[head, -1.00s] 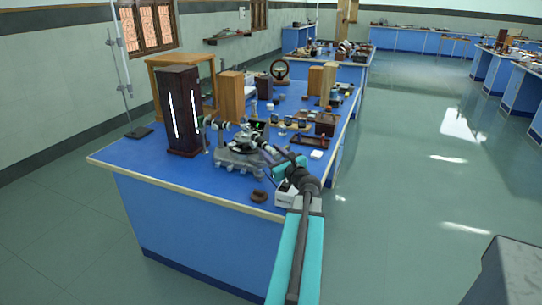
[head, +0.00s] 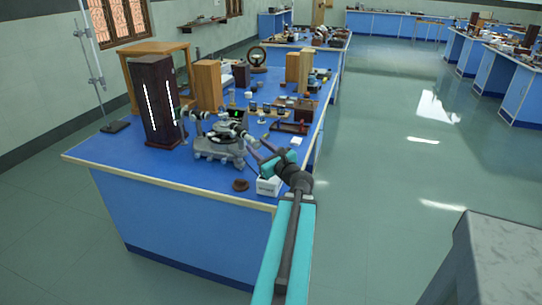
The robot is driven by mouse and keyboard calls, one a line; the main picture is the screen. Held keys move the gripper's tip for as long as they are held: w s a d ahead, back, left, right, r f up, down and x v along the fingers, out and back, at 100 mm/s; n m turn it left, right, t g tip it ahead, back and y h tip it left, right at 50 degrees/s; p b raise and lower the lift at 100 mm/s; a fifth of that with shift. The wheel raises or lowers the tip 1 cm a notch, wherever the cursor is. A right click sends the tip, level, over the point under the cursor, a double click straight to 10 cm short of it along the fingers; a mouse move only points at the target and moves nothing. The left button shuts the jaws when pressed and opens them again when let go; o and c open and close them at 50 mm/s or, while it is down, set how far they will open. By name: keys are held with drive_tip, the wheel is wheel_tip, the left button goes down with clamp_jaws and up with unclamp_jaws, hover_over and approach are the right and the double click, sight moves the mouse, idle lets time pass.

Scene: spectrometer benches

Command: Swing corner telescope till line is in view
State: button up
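The grey spectrometer (head: 218,148) stands on the near part of the blue bench, right of a dark wooden lamp housing (head: 158,112) with two bright vertical slits. A short tube on its left side points toward the housing. Its telescope (head: 243,136) appears to be the dark tube on the right side, partly mixed with my arm in the picture. My gripper (head: 256,158) is at the spectrometer's right side, close to the telescope. It is small and dark here, and I cannot tell whether its fingers touch the telescope. No view through the eyepiece is shown.
A white box (head: 269,186) and a brown ring-like object (head: 240,185) lie near the bench's front edge. A small green display (head: 236,114), wooden blocks (head: 207,85) and several small instruments stand behind. Open floor (head: 385,190) lies to the right, with a grey block (head: 500,255) at lower right.

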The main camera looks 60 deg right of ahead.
drive_tip(key=shift+p+v, duration=1.15)
drive_tip(key=shift+p, duration=2.15)
drive_tip(key=shift+s+a+r+p, duration=0.1)
drive_tip(key=shift+s+r+p, duration=0.15)
drive_tip(key=shift+p, duration=0.65)
drive_tip(key=p+v, duration=0.2)
drive_tip(key=p, duration=0.5)
drive_tip(key=shift+s+a, duration=0.15)
drive_tip(key=shift+s, duration=0.05)
drive_tip(key=shift+f+p+v, duration=0.2)
drive_tip(key=shift+p+v, duration=1.1)
drive_tip(key=shift+v, duration=0.1)
drive_tip(key=shift+w, duration=0.1)
